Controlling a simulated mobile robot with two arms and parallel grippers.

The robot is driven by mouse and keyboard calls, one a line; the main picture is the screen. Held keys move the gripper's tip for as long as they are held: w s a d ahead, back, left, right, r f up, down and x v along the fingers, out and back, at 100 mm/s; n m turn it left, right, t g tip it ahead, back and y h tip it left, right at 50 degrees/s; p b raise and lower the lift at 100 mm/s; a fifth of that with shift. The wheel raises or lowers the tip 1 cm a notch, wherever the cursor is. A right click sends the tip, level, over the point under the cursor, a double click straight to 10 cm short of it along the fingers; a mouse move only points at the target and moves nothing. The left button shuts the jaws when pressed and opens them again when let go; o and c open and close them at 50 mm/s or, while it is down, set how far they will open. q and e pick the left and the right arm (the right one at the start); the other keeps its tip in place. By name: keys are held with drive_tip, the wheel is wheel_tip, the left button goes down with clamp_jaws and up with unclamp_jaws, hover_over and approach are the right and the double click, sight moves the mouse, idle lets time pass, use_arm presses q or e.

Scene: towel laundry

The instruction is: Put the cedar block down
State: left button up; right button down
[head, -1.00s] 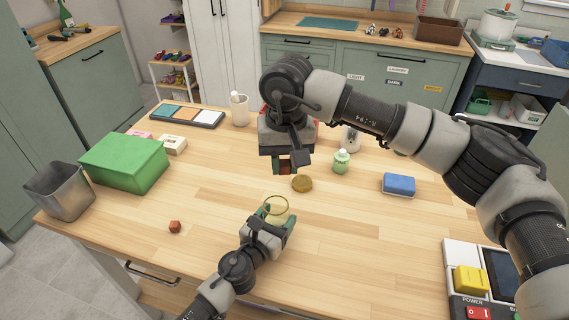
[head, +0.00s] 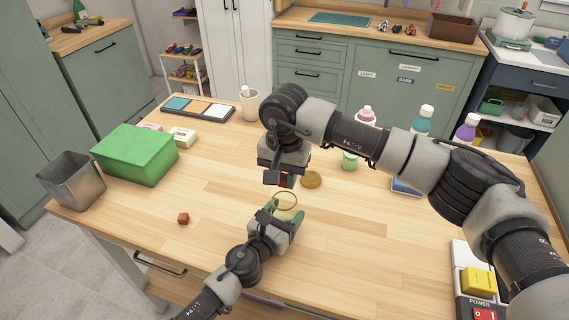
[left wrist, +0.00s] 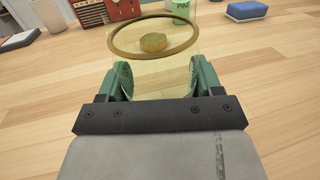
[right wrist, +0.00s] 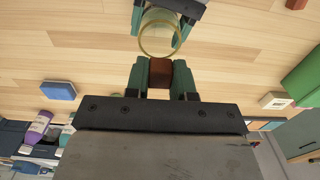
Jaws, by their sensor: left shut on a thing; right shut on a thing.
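A reddish-brown block (right wrist: 161,72) is gripped between the fingers of my right gripper (right wrist: 160,80), which is shut on it. In the head view the right gripper (head: 284,181) hangs over the table, just behind and above the rim of a clear jar (head: 286,202). My left gripper (head: 283,217) is shut on this gold-rimmed jar, which also shows in the left wrist view (left wrist: 150,75). A similar reddish-brown cube (head: 183,218) lies on the table at front left. A round gold lid (head: 311,179) lies behind the jar.
A green box (head: 135,153) and a metal bin (head: 70,180) stand at the table's left. A tray with coloured panels (head: 198,108) and a white cup (head: 249,104) are at the back. Several bottles stand behind my right arm.

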sight(284, 177)
drive_tip(key=shift+f, duration=1.45)
drive_tip(key=c, duration=0.9)
unclamp_jaws()
drive_tip(key=shift+o, duration=0.2)
wheel_tip(284, 177, up, 7)
drive_tip(key=shift+r, duration=0.1)
